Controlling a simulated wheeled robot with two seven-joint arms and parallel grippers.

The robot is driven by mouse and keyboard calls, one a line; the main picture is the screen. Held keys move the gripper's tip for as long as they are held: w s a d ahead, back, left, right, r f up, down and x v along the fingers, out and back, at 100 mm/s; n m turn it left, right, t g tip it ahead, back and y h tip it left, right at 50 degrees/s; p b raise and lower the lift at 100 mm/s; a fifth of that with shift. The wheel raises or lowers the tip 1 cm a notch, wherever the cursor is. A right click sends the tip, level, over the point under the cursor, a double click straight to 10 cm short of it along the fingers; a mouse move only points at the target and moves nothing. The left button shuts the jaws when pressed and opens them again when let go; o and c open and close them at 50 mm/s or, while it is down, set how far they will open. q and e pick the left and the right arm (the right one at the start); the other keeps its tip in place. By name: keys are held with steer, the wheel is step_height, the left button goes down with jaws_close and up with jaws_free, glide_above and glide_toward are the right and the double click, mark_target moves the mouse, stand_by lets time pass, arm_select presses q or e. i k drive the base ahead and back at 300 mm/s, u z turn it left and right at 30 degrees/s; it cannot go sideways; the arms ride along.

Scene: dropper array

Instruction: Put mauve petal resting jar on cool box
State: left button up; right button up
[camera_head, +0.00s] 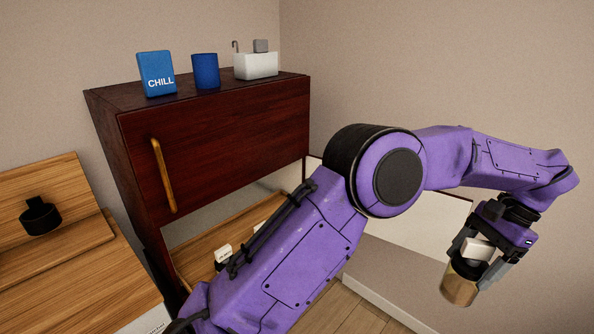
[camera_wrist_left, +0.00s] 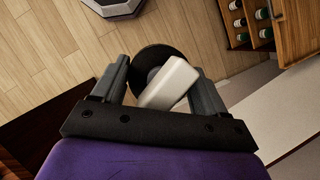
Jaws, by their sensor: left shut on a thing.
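My left gripper (camera_head: 474,266) is at the far right in the head view, pointing down, shut on a tan cylindrical jar (camera_head: 459,286) with a white block-like top (camera_head: 476,249). In the left wrist view, the white top (camera_wrist_left: 170,83) and a dark round disc (camera_wrist_left: 146,60) sit between the fingers. No mauve colour shows on the held thing. A blue box marked CHILL (camera_head: 157,73) stands upright on the dark red cabinet (camera_head: 220,150), far left of the gripper. No cool box is otherwise identifiable. The right gripper is not in view.
On the cabinet top are a blue cup (camera_head: 205,71) and a white container (camera_head: 256,66) with a hook and grey block. Small white items (camera_head: 222,253) are on the wooden surface below, partly behind my arm. A black object (camera_head: 40,217) is at left. Wrist view shows racked bottles (camera_wrist_left: 240,22).

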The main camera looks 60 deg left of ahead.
mark_target(87, 306)
steer(key=z, duration=0.15)
steer(key=i, duration=0.6)
steer(key=u, duration=3.1)
